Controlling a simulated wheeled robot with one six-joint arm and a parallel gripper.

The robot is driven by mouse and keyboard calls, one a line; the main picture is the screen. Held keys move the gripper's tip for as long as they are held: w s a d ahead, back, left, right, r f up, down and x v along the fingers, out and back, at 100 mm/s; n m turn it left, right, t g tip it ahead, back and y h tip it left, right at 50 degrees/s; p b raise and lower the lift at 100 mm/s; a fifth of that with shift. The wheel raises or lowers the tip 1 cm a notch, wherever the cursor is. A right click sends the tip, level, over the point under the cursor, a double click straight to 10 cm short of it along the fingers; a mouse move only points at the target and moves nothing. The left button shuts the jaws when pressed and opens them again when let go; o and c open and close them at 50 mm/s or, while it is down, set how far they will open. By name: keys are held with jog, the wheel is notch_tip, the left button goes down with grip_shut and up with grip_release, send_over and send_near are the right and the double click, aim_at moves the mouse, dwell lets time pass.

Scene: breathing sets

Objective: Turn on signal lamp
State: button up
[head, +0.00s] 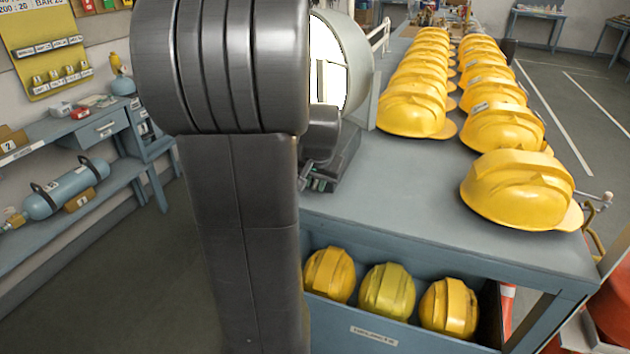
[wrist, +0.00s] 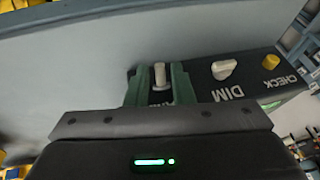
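The signal lamp (head: 362,62) is a large grey drum on the blue table, partly hidden behind my dark arm. Its round face looks bright white; I cannot tell whether it is lit. Its dark control panel (wrist: 245,88) fills the right of the wrist view, with a pale knob (wrist: 223,69) above "DIM" and a yellow knob (wrist: 271,61) by "CHECK". A small pale toggle lever (wrist: 160,73) stands left of them. My gripper (wrist: 160,87) has its green fingers apart on either side of this lever, with a gap visible on both sides. The label below the lever is mostly hidden.
Two rows of yellow helmets (head: 515,188) stand on the table right of the lamp. Several more lie in the bin (head: 400,330) below. Bare tabletop (head: 410,180) lies between lamp and nearest helmet. A blue shelf with a cylinder (head: 70,188) is at left.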

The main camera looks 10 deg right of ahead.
grip_shut()
jog(key=shift+f, duration=0.1)
jog(key=shift+f+t+b, duration=0.2)
jog(key=shift+t+b, duration=0.1)
jog(key=shift+b, duration=0.65)
jog(key=shift+h+b, duration=0.3)
jog(key=shift+b, duration=0.05)
jog(key=shift+r, duration=0.15)
jog(key=shift+o, duration=1.7)
grip_release()
